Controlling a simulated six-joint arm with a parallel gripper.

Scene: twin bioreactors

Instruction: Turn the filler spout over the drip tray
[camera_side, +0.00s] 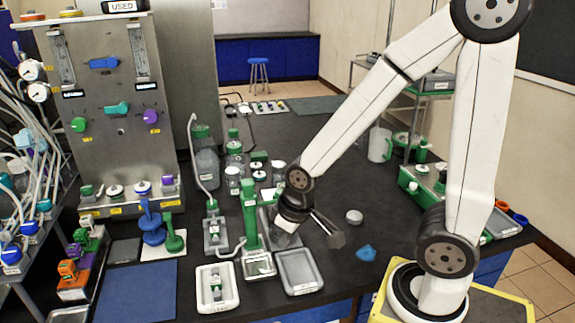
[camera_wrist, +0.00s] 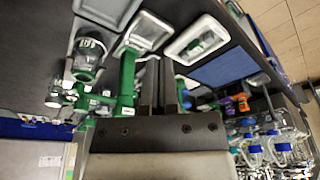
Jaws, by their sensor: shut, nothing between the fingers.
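The filler is a green post (camera_side: 250,218) on a pale base plate in the side view; it also shows in the wrist view (camera_wrist: 126,78). A green spout arm (camera_side: 270,188) reaches right from its top, partly behind my wrist. My gripper (camera_side: 288,238) is shut and empty, low beside the post's right side. In the wrist view its dark fingers (camera_wrist: 166,82) are close to the post; contact cannot be told.
A white tray with a small bottle (camera_side: 217,303) lies left of the filler. Bottles and jars (camera_side: 206,165) crowd behind it. A grey puck (camera_side: 354,216) and a blue lump (camera_side: 366,252) lie to the right. The steel control panel (camera_side: 110,140) stands at left.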

